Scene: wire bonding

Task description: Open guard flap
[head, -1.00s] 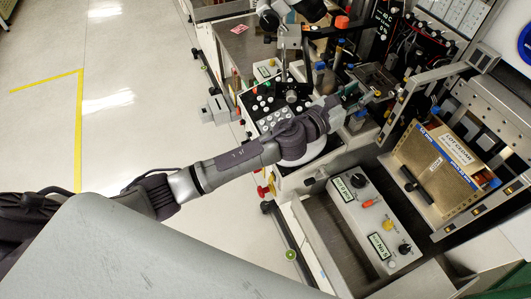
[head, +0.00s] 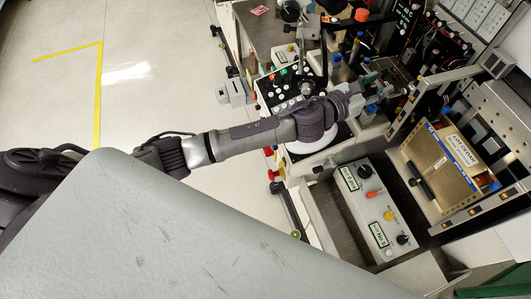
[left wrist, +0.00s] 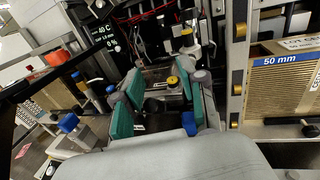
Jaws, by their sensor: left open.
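My left gripper (head: 372,84) reaches in from the left over the bonding machine, at the small dark tinted panel (head: 391,76) that looks like the guard flap. In the left wrist view the gripper (left wrist: 157,100) is open, with its green-padded fingers spread apart. The flap-like panel (left wrist: 165,76) lies beyond and between the fingers, with a yellow-topped cap in front of it. I cannot tell whether a finger touches it. No grasp shows. My right gripper is not in view.
A tan slotted magazine (head: 440,160) with a black handle stands in a metal frame at right. A control box (head: 375,210) with knobs sits in front of it. The floor (head: 150,60) at left is clear.

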